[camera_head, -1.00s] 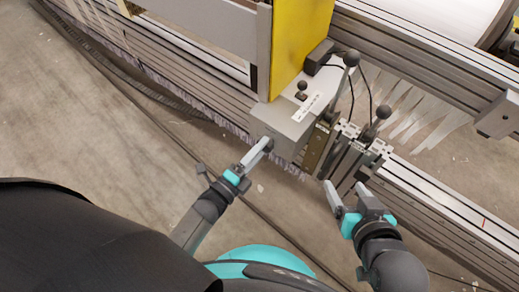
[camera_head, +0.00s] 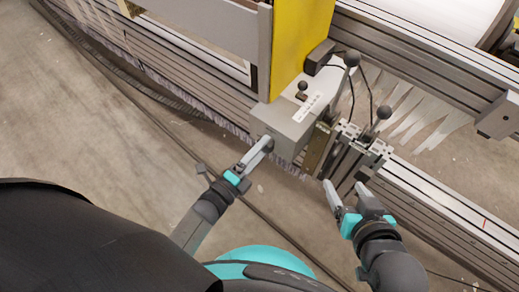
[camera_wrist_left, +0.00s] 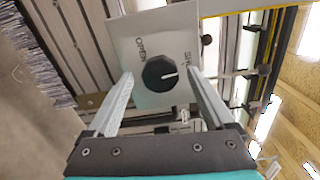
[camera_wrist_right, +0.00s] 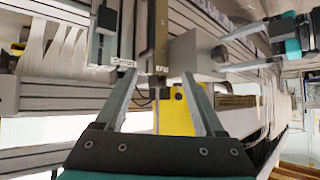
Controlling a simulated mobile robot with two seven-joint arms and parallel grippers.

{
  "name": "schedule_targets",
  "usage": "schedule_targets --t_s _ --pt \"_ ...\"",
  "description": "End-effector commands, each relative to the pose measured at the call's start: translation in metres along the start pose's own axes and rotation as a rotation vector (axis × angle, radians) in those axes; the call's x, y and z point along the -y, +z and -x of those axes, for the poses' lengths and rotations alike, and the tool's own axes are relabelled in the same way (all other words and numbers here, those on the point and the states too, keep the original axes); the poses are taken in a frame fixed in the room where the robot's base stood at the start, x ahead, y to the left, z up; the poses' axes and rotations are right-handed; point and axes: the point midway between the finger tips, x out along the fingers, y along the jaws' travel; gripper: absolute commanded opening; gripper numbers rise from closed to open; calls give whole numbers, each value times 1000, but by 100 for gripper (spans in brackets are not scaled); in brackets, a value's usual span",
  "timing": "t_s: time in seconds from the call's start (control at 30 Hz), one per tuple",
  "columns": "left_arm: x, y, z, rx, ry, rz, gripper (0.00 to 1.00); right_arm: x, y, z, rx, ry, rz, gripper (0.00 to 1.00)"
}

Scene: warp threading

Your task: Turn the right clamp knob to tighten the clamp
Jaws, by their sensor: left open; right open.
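A dark octagonal knob (camera_wrist_left: 160,74) with a white pointer line sits on a pale panel (camera_wrist_left: 135,35) lettered "OPEN" on one side, with partly readable lettering on the other. My left gripper (camera_head: 266,145) is at the lower front of the grey box (camera_head: 285,125). It is open, and in the left wrist view its fingers frame the knob from either side; I cannot tell whether they touch it. My right gripper (camera_head: 343,187) is open and empty, below the metal clamp blocks (camera_head: 352,155).
Two ball-topped levers, one upper (camera_head: 352,58) and one lower (camera_head: 384,112), stand near the clamp blocks. A yellow panel (camera_head: 297,45) rises behind the grey box. Long metal rails (camera_head: 450,205) run to the right, with white threads (camera_head: 425,110) above. The floor (camera_head: 90,130) at left is mostly clear.

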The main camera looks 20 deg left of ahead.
Motion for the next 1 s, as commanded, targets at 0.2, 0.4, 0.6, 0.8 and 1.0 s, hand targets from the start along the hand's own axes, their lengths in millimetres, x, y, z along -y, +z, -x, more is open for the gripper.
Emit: schedule_targets --t_s 0.2,0.4,0.6,0.8,1.0 --pt "0 0 0 0 -1 0 87 0 0 0 1 0 0 71" --pt "1 0 5 0 0 0 87 0 3 2 22 2 2 71" --pt "1 0 26 0 1 0 87 -12 6 10 114 32 8 71" --pt "1 0 58 -1 3 0 87 -24 14 24 236 68 7 71" --pt "0 0 94 0 5 1 87 -35 21 40 356 103 0 71"
